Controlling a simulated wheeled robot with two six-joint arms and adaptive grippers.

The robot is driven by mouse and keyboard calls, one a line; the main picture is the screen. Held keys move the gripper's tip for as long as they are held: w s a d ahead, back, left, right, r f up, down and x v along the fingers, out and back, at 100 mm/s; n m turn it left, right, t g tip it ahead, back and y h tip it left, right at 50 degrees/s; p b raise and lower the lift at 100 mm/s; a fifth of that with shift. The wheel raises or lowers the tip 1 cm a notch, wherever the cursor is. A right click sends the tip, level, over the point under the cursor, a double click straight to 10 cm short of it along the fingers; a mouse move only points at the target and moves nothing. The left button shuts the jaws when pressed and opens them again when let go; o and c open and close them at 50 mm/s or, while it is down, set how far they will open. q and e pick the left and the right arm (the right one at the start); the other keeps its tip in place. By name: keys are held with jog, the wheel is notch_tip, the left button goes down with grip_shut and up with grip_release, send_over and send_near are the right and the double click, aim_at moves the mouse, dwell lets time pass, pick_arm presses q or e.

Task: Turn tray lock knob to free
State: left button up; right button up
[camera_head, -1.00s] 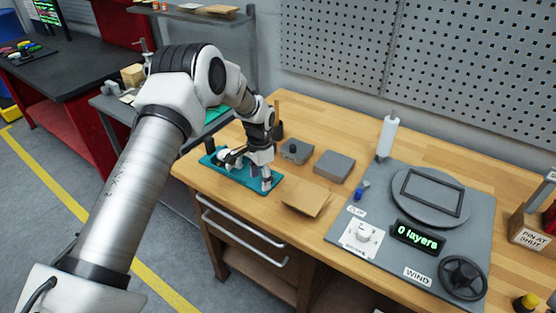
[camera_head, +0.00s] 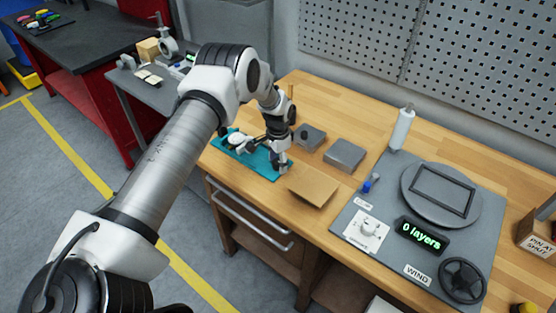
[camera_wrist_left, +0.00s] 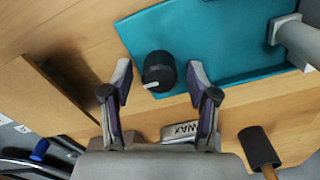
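The teal tray (camera_head: 262,174) lies near the left front edge of the wooden bench; it also shows in the left wrist view (camera_wrist_left: 220,42). A black round knob (camera_wrist_left: 158,72) with a white pointer mark sits at the tray's edge in the left wrist view; its pointer aims left and slightly down in the picture. My left gripper (camera_wrist_left: 160,70) is open, with one finger on each side of the knob and visible gaps between. In the head view my left gripper (camera_head: 280,165) is at the tray's right end and hides the knob. My right gripper is not in view.
A brown flat piece (camera_head: 313,186) lies close to the right of the gripper. Grey blocks (camera_head: 345,154) stand behind it. In the left wrist view a block marked WAX (camera_wrist_left: 182,131) and a dark-headed, wooden-handled tool (camera_wrist_left: 258,147) are near the fingers. A grey winding station (camera_head: 400,190) fills the bench's right.

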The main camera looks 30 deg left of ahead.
pick_arm(q)
jog(key=shift+s+r, duration=0.1)
jog(key=shift+s, duration=0.05)
grip_shut()
jog(key=shift+n, duration=0.4)
jog(key=shift+b, duration=0.35)
jog(key=n+b, duration=0.1)
jog(key=n, duration=0.1)
jog(key=shift+n, duration=0.3)
jog(key=n+b, duration=0.1)
jog(key=n, duration=0.3)
jog(key=shift+n, duration=0.3)
jog(key=n, duration=0.9)
jog(key=shift+n, duration=0.3)
